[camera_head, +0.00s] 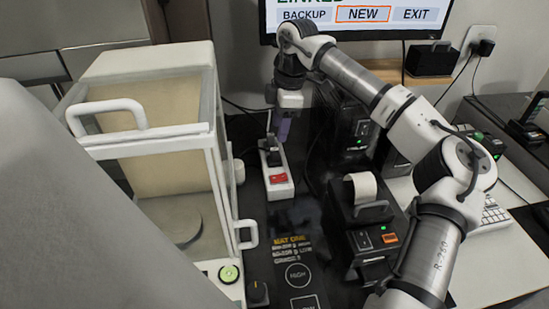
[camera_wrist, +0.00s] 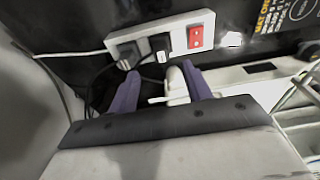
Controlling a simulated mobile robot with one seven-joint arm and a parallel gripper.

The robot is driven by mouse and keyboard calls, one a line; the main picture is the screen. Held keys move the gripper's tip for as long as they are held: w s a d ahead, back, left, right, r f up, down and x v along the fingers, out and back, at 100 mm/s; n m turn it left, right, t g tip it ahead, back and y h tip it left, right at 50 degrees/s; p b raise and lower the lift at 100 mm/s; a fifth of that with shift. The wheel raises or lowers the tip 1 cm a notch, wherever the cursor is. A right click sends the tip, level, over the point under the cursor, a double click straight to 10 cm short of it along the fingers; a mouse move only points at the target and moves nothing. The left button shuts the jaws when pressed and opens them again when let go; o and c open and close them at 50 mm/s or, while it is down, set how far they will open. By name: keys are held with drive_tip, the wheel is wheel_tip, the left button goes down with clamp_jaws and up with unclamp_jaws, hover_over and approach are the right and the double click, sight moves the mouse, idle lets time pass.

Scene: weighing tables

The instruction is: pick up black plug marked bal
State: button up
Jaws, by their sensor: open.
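A white power strip (camera_head: 281,189) with a red switch lies on the dark table. In the head view a black plug (camera_head: 272,152) stands in its far end. The wrist view shows the strip (camera_wrist: 180,28) with two black plugs, one on the left (camera_wrist: 127,53) and one nearer the switch (camera_wrist: 159,44). No "bal" marking is legible. My gripper (camera_head: 282,132) is just behind the strip, partly hidden by the plug. In the wrist view my gripper (camera_wrist: 160,85) has its purple fingers apart, just short of the plugs. No plug is seen held.
A glass-sided balance case (camera_head: 215,150) with white handles stands left of the strip. A black printer (camera_head: 370,215) with a paper roll stands right. Black cords run beside the strip. A white hooked part (camera_wrist: 174,84) shows between my fingers in the wrist view.

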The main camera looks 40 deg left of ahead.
sight(274, 149)
drive_tip(key=f, duration=0.2)
drive_tip(key=s+f+p, duration=0.1)
drive_tip(key=f, duration=0.2)
drive_tip(key=f+p, duration=0.1)
drive_tip(key=f, duration=0.2)
drive_tip(key=shift+s+a, duration=0.15)
drive_tip(key=shift+a, duration=0.25)
drive_tip(key=c, duration=1.1)
clamp_jaws()
